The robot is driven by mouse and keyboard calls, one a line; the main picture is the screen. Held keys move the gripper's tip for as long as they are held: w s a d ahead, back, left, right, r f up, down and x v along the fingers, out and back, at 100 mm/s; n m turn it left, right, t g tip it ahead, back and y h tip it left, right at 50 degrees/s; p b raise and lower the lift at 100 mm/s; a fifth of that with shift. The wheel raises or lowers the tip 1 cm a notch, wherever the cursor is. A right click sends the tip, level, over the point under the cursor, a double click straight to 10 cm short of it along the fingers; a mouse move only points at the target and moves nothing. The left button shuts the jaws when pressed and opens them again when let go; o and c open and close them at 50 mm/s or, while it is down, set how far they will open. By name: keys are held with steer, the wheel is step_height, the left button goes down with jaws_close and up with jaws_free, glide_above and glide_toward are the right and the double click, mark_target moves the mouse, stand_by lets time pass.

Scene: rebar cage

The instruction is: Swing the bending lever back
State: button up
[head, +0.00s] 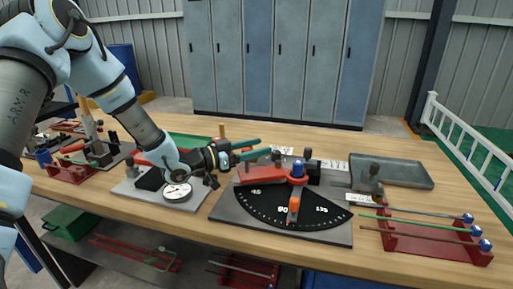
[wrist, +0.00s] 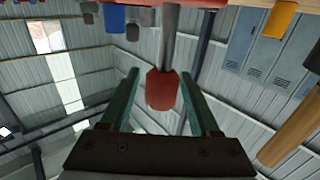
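The bender (head: 335,233) is a grey plate with a black dial (head: 262,212), a blue-topped pivot (head: 297,168) and a short orange piece (head: 294,204) over the scale near 90. A red bar (head: 258,178) extends left from the pivot. My gripper (head: 264,146) is above and behind that bar, its teal fingers pointing right. In the wrist view, a red grip on a grey rod (wrist: 162,88) appears between the parted fingers (wrist: 162,82), with gaps on both sides. I cannot tell whether it lies fully between them in depth.
A dial gauge (head: 177,192) stands on a plate left of the bender. A red rack (head: 430,243) with rods is at the right, a grey tray (head: 392,171) behind it. A wooden-coloured cylinder (wrist: 292,135) is right of the fingers in the wrist view.

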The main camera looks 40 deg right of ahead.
steer(key=b+v, duration=0.3)
steer(key=v, duration=0.7)
steer(key=shift+a, duration=0.4)
steer(key=shift+c, duration=0.3)
